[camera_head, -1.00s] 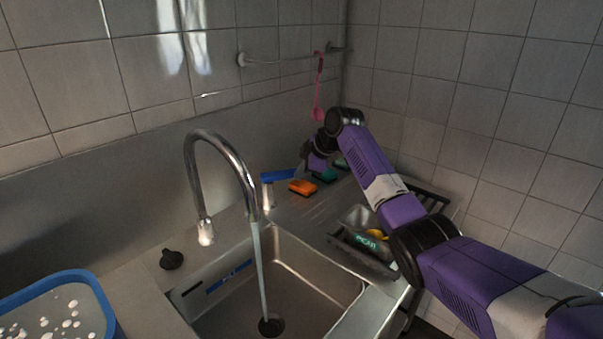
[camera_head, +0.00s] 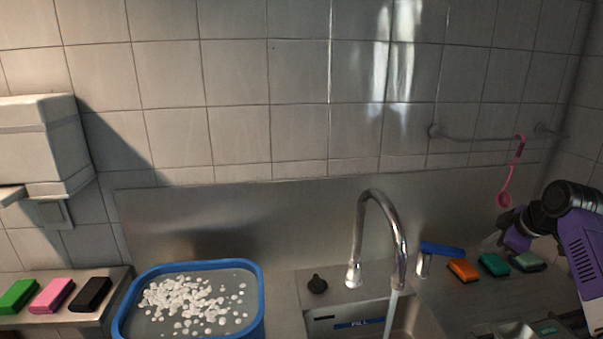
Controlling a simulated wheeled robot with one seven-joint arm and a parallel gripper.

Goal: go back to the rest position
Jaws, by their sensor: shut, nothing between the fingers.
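My gripper (camera_head: 499,240) is at the right of the head view, at the end of my purple arm. It is small, dark and partly hidden by the wrist. It is shut and holds nothing. It is over the back right of the steel counter, in front of the back wall. A pink ladle (camera_head: 504,196) hangs from the wall rail (camera_head: 470,138) just above it in the picture; I cannot tell how far apart they are.
The curved tap (camera_head: 381,215) runs water into the sink (camera_head: 415,325). Orange (camera_head: 463,270), teal (camera_head: 494,264) and grey-green (camera_head: 528,261) sponges lie below my gripper. A blue-rimmed tub (camera_head: 190,266) holds white pieces. Green, pink (camera_head: 52,295) and black sponges lie at left.

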